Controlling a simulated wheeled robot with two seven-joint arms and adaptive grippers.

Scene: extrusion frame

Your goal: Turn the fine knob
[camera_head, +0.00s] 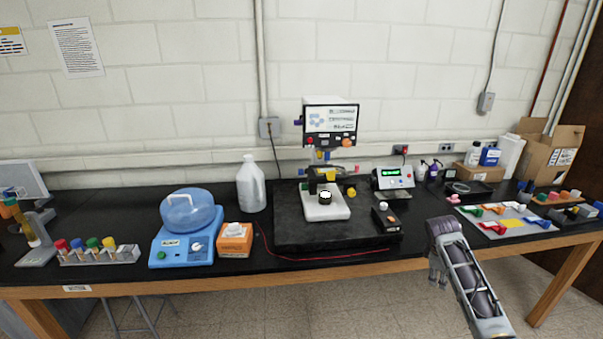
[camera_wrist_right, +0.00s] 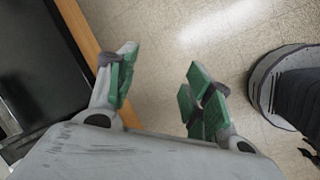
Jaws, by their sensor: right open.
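A microscope-like instrument with a white base (camera_head: 327,212) stands on a black slab at the middle of the bench. A yellow knob (camera_head: 351,191) sits on its right side, and a display box with red and orange knobs (camera_head: 330,118) is on top. I cannot tell which knob is the fine one. My right gripper (camera_head: 438,276) is in front of the bench's front edge, right of the instrument and well apart from it. In the right wrist view the gripper (camera_wrist_right: 163,76) is open, its green-padded fingers apart with only floor between them. My left gripper is out of view.
A black slab (camera_head: 290,235) carries the instrument and a small black box (camera_head: 385,218). A blue device with a round bowl (camera_head: 184,248) and a plastic jug (camera_head: 250,186) stand left. A digital meter (camera_head: 393,180) is behind right. A tray of coloured pieces (camera_head: 510,219) lies far right.

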